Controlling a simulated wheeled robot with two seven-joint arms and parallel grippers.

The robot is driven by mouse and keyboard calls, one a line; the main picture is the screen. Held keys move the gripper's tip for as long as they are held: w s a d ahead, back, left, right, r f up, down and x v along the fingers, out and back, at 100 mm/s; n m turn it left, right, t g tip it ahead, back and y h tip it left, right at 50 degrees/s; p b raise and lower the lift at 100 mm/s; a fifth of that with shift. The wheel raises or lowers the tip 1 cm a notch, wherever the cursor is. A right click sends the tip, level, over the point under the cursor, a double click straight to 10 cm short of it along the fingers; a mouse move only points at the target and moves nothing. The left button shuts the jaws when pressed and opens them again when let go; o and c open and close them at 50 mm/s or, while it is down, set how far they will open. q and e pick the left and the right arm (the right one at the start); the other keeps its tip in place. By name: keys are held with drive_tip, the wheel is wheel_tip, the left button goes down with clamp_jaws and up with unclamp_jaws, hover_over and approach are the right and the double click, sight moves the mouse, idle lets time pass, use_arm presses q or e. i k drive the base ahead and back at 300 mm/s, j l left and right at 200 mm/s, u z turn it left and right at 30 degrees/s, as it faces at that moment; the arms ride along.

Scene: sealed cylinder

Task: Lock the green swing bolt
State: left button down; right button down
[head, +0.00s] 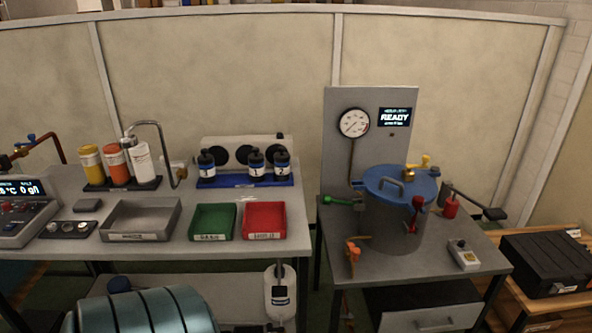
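The green swing bolt (340,201) sticks out to the left from the side of the grey cylinder (398,236), below its lid's rim. It looks swung outward, lying roughly level. The blue lid (400,184) with a grey handle sits on top of the cylinder. A red swing bolt (416,209) stands upright at the front of the rim. An orange swing bolt (353,255) lies out at the front left, low near the table top. A yellow swing bolt (425,161) shows at the back of the lid. Neither of my grippers is in view.
A panel with a gauge (354,122) and a screen reading READY (394,116) stands behind the cylinder. A red-based lever (470,206) is at its right. A small control box (463,254) sits at the table's front right. A bench with trays (140,219) stands left.

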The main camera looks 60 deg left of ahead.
sight(327, 199)
drive_tip(key=u, duration=1.55)
